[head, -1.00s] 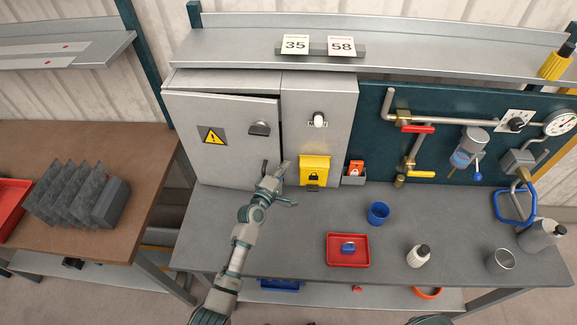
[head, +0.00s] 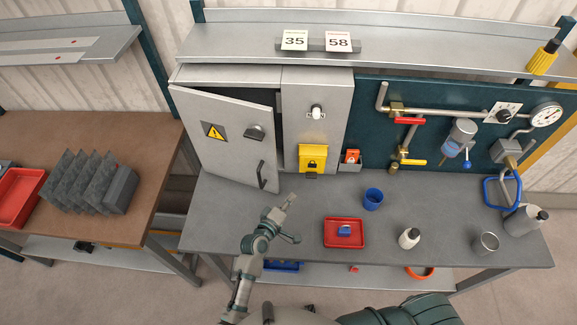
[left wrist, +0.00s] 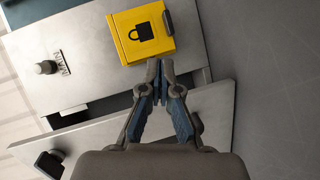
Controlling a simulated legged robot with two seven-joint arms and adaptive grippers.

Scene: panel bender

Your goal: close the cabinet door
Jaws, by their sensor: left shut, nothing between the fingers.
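The grey cabinet door (head: 222,138) stands ajar, hinged on its left, with a dark gap along its right edge and top. It carries a warning triangle, a dark latch knob (head: 254,132) and a dark bar handle (head: 261,174). My left gripper (head: 288,202) is shut and empty, in front of the cabinet and just right of the door's free lower corner, seemingly apart from it. In the left wrist view the shut fingertips (left wrist: 160,68) lie across the door (left wrist: 215,108) and the gap, below the yellow box; contact cannot be told. My right gripper is out of view.
A yellow padlock box (head: 312,158) hangs on the cabinet's fixed right part. The bench before the door is clear.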

